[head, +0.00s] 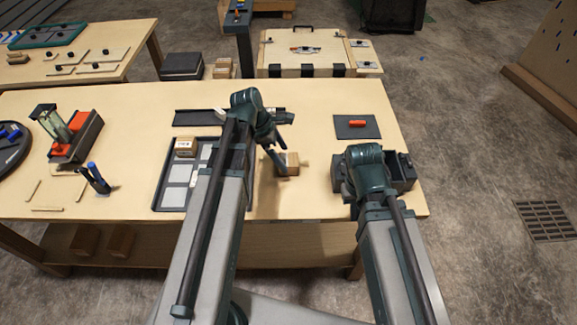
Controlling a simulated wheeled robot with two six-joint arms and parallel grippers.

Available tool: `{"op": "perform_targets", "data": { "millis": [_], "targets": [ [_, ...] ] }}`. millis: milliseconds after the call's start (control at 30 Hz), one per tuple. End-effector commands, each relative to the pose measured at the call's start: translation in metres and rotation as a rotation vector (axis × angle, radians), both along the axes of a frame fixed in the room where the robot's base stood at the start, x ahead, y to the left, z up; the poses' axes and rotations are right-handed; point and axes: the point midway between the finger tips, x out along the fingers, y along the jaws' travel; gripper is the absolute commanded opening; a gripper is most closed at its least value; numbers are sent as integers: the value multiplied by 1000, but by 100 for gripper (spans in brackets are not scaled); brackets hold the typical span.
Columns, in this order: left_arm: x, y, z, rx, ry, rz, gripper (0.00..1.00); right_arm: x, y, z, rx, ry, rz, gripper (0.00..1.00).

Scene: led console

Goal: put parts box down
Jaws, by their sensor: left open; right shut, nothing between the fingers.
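A small brown cardboard box (291,160) sits on the table, right of the tray. My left gripper (277,150) is open at its left side; I cannot tell whether it touches the box. A second brown box (185,146) stands in the upper left of the dark tray (157,192), which has several pale panels. My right gripper (405,161) is shut and empty over the dark open bin (343,188) at the table's right end. The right arm hides part of that bin, and the fingers are hard to make out. Which thing is the parts box is not clear.
A dark pad with a red-orange item (357,123) lies behind the bin. A red and dark fixture (79,136) and blue-tipped tools (96,177) stand at left. A dark strip (190,117) lies behind the tray.

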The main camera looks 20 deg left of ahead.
Motion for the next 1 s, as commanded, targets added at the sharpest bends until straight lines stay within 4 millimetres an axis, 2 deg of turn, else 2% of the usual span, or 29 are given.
{"op": "perform_targets", "data": {
  "millis": [33,300,633,1000],
  "targets": [
    [2,-2,-8,0,0,-1,100,0,0,-8,0,0,0,0],
    [9,-16,-40,0,0,-1,100,0,0,-40,0,0,0,0],
    [9,-19,-41,0,0,0,98,0,0,-41,0,0,0,0],
    [9,-18,-41,0,0,0,32,0,0,-41,0,0,0,0]
  ]
}}
